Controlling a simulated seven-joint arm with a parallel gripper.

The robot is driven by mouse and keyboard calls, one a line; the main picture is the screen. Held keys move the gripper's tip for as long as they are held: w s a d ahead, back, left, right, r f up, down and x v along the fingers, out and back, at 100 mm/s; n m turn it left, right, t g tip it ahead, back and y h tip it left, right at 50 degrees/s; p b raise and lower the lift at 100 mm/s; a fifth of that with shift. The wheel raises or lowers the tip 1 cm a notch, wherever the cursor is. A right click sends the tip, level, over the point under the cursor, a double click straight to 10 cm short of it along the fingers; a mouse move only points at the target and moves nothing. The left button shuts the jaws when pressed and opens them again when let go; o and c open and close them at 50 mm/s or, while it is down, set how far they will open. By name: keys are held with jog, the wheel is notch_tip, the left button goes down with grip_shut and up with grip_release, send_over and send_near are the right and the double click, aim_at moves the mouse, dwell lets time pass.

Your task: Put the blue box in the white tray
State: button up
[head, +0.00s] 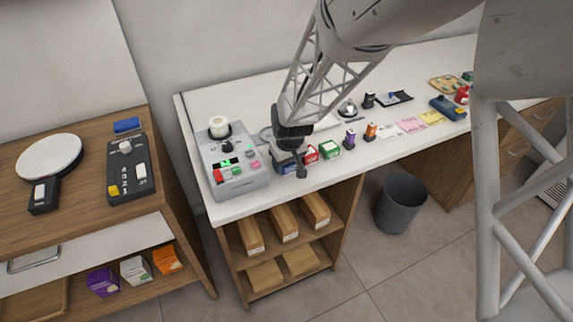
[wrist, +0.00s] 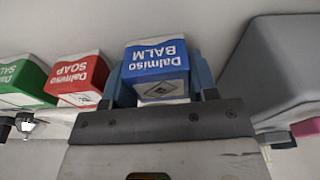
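The blue box (wrist: 157,66), labelled "Dalmiso BALM", is between the two fingers of my gripper (wrist: 160,85) in the wrist view. A finger shows at each side of the box. No clear gap shows, and I cannot tell whether they press on it. In the head view my gripper (head: 300,172) points down at the counter's front, partly hiding the blue box (head: 288,168). I cannot clearly make out the white tray; a pale flat thing (head: 327,122) behind my arm is partly hidden.
A red soap box (wrist: 78,78) and a green box (wrist: 24,82) stand beside the blue box. The white counter (head: 395,148) carries several small items farther right.

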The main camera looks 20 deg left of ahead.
jog(key=shift+r, duration=0.2)
jog(key=shift+c, duration=0.3)
jog(key=shift+r, duration=0.55)
notch_tip(320, 180, up, 2)
jog(key=shift+r, duration=0.1)
jog(key=s+d+r, duration=0.1)
jog(key=s+d, duration=0.8)
jog(key=s, duration=0.4)
jog(key=shift+d+r, duration=0.15)
jog(key=shift+d, duration=0.05)
jog(key=shift+w, duration=0.1)
jog(key=shift+m, duration=0.5)
jog(key=w, duration=0.7)
jog(key=w+a, duration=0.1)
jog(key=w, duration=0.7)
jog(key=w+a, duration=0.1)
jog(key=w, duration=0.6)
jog(key=shift+w+r, duration=0.3)
jog(key=shift+w, duration=0.1)
jog(key=w+a, duration=0.2)
jog(key=w, duration=0.2)
jog(key=w+a+f, duration=0.1)
jog(key=w+a, duration=0.1)
jog(key=w, duration=0.3)
jog(key=w+a, duration=0.3)
jog(key=w, duration=0.2)
jog(key=shift+f, duration=0.25)
